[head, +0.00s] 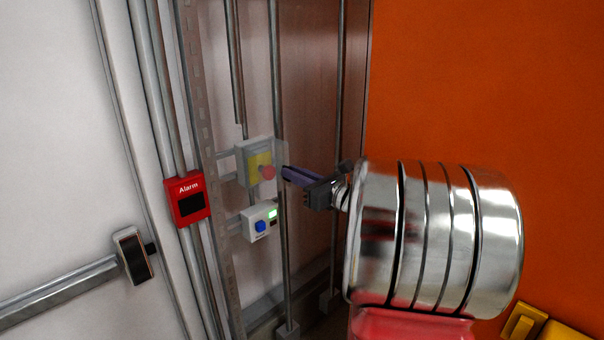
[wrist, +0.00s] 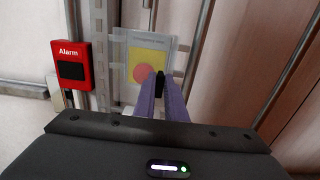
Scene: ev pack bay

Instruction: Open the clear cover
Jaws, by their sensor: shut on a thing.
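The clear cover (head: 280,152) shows faintly at the front of a grey box with a yellow face (head: 254,160) and a red round button (head: 267,173). In the wrist view the cover (wrist: 180,60) is a see-through pane in front of the yellow face and the red button (wrist: 143,73). My gripper (head: 285,172) reaches in from the right. Its purple fingers (wrist: 163,85) are shut on a small dark tab at the cover's edge. How far the cover stands off the box is hard to tell.
A red Alarm box (head: 187,200) is on the left. Below the yellow-faced box is a white unit with a blue button and green light (head: 259,222). Vertical pipes (head: 277,120) run close by. A white door with a push bar (head: 60,290) is further left.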

